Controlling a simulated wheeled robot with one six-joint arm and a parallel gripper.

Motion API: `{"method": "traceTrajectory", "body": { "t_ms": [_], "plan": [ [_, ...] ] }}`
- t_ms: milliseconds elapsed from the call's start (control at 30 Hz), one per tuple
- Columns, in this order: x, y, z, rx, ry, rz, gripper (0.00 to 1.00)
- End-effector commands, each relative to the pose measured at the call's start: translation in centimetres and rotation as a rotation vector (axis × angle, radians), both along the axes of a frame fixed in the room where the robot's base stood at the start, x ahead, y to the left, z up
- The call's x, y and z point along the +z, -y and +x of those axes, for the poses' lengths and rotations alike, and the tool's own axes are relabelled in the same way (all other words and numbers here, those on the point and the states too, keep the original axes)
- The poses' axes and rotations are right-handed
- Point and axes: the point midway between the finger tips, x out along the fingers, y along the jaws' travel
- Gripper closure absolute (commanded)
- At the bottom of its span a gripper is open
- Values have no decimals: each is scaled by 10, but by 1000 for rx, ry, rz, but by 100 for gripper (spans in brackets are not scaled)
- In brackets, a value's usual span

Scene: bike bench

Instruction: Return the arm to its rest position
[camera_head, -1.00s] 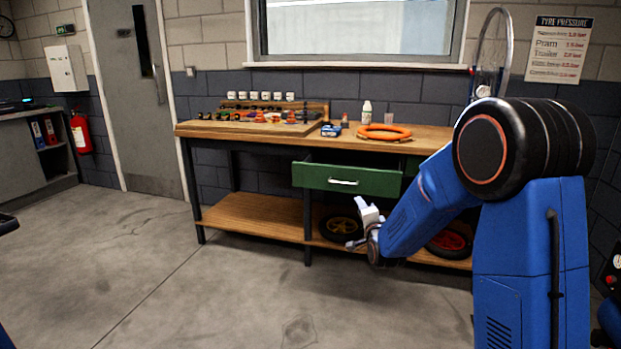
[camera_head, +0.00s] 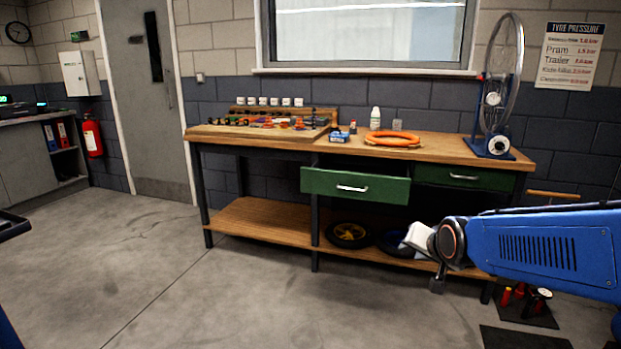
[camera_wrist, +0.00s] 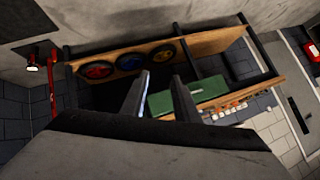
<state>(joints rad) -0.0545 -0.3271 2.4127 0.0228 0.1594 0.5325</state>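My arm reaches in from the right edge of the head view, in front of the bench's right part. My gripper is in the wrist view (camera_wrist: 161,78), where its two dark fingers stand apart with nothing seen between them. In the head view its fingers are hard to make out beside the pale wrist part. It seems clear of the bench, in front of the lower shelf.
The workbench (camera_head: 262,218) has its left green drawer (camera_head: 345,186) pulled out and its right one (camera_head: 465,177) closed. An orange ring (camera_head: 392,139) and a wheel stand (camera_head: 490,146) are on top. Wheels lie on the lower shelf. The floor at left is clear.

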Motion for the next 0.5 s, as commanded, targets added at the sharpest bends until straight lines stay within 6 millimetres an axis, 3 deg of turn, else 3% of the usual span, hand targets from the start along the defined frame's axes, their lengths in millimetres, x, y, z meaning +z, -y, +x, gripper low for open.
{"method": "traceTrajectory", "body": {
  "t_ms": [500],
  "plan": [
    [-21,22,-201,264,-325,-279,72]
  ]
}}
